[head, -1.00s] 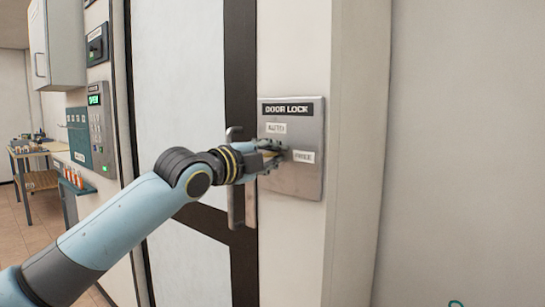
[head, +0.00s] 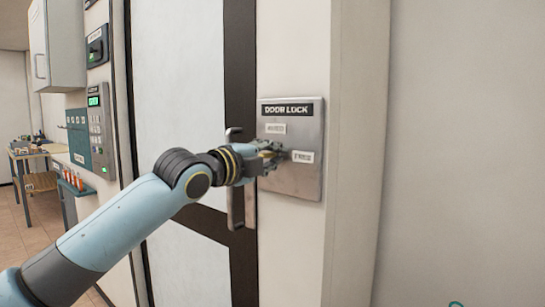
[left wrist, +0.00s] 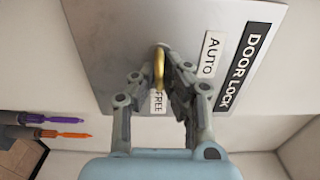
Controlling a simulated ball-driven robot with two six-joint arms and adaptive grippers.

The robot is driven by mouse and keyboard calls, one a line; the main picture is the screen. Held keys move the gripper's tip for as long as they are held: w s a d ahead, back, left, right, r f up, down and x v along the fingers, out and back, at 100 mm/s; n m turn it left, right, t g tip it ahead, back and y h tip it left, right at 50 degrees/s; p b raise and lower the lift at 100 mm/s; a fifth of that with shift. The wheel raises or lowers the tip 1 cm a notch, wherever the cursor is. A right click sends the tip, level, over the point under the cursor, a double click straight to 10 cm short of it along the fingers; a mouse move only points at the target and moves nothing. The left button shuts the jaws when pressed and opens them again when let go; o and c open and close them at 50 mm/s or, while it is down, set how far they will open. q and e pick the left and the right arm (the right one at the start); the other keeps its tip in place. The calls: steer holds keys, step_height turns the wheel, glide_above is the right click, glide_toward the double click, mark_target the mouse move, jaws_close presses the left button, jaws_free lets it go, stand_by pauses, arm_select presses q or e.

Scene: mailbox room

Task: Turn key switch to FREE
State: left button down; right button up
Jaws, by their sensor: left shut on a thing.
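The metal DOOR LOCK plate (head: 300,185) is on the wall right of the dark door frame. It has an upper-left label (head: 275,128), which reads AUTO in the left wrist view (left wrist: 209,54), and a FREE label (head: 303,157) at the right. My left gripper (head: 274,152) is at the middle of the plate. In the left wrist view its fingers (left wrist: 162,62) are closed around a brass key (left wrist: 158,68). The key's near end lies close to the FREE label (left wrist: 159,102). The keyhole is hidden by the fingers.
A vertical door handle (head: 236,205) stands just left of the plate, behind my left wrist. A keypad unit (head: 101,130) and a small rack of orange items (head: 72,184) are at the left. The wall to the right is bare.

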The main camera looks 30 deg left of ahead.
arm_select(q)
steer(key=c, duration=1.6)
jaws_free()
steer(key=shift+s+f, duration=0.1)
steer(key=shift+f, duration=0.25)
steer(key=shift+o, duration=0.8)
steer(key=shift+r, duration=0.15)
steer(key=s, duration=0.7)
steer(key=shift+s+a, duration=0.2)
steer(key=shift+a, duration=0.05)
